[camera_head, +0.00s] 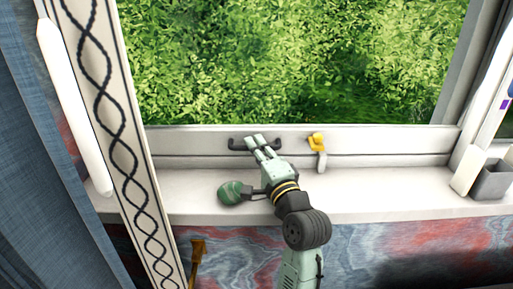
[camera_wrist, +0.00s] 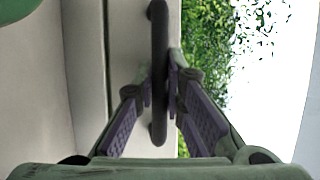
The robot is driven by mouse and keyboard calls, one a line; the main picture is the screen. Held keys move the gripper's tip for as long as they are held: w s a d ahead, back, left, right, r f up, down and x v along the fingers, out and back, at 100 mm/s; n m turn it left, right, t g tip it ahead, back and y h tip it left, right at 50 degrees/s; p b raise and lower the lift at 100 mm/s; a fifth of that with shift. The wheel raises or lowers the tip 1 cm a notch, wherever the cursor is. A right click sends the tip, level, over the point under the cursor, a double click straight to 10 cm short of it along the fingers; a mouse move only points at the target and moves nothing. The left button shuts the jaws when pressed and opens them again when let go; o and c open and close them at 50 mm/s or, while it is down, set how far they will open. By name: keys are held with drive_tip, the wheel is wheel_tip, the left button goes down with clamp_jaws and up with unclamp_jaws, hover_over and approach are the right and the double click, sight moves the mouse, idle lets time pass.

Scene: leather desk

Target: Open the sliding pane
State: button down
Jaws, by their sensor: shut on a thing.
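The window pane (camera_head: 300,60) shows green leaves behind it. A dark bar handle (camera_head: 236,145) is fixed along its pale lower rail (camera_head: 390,140). My gripper (camera_head: 256,142) reaches up from below and is shut on the handle. In the wrist view the handle (camera_wrist: 159,30) stands upright in the picture, and the two purple-padded fingers of my gripper (camera_wrist: 160,84) press on it from either side. Part of the handle in the head view is hidden behind my fingers.
A yellow latch-like piece (camera_head: 317,141) is right of the handle. A green rounded object (camera_head: 231,192) lies on the sill (camera_head: 380,200), close left of my wrist. A grey cup (camera_head: 492,181) stands far right. A patterned strip (camera_head: 118,140) and blue curtain (camera_head: 35,170) are left.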

sight(336, 138)
drive_tip(key=shift+d, duration=0.1)
drive_tip(key=d+b, duration=0.1)
drive_tip(key=d, duration=2)
drive_tip(key=shift+d, duration=0.35)
drive_tip(key=c, duration=1.9)
unclamp_jaws()
drive_tip(key=v, duration=1.2)
